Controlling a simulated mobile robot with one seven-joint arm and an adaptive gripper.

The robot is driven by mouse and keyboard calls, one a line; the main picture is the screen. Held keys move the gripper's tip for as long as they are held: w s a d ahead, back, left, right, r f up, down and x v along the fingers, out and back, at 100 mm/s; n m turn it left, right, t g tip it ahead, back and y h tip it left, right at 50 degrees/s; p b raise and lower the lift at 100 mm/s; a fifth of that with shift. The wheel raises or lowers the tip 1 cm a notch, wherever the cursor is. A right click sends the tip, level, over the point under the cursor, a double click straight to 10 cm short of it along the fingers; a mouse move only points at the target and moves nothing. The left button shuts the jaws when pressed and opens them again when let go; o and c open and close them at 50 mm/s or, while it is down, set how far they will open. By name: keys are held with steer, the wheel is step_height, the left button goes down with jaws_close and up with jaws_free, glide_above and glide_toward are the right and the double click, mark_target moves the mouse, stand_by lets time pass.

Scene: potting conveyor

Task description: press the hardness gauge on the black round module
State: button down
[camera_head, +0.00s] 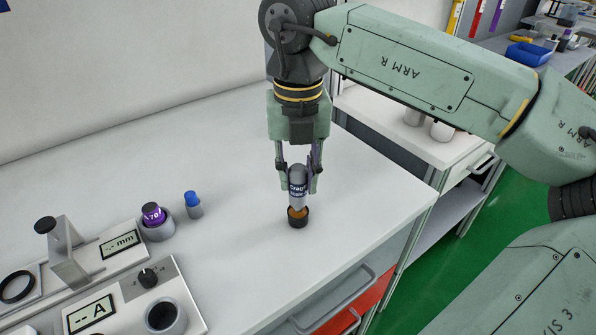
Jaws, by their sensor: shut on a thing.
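The hardness gauge (298,189) is a grey cylinder with a dark printed label, held upright. My gripper (297,180) points straight down and is shut on the gauge, one finger on each side. The black round module (298,221) stands on the white worktop directly below the gauge, with an orange-brown fill in its top. The gauge's lower end overlaps the orange surface in the picture. I cannot tell whether it touches or sits just above it.
To the left stand a blue-capped vial (193,206), a purple piece marked 70 (154,213) in a grey round holder, a device with an mm display (119,244), and a panel reading "-- A" (90,313). The worktop (235,255) around the module is clear. Its edge lies to the right.

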steer(key=shift+f+b, duration=0.6)
steer(key=shift+f, duration=0.15)
stand_by(1.0)
steer(key=shift+r+p, duration=2)
steer(key=shift+r, duration=1.1)
steer(key=shift+a, duration=0.1)
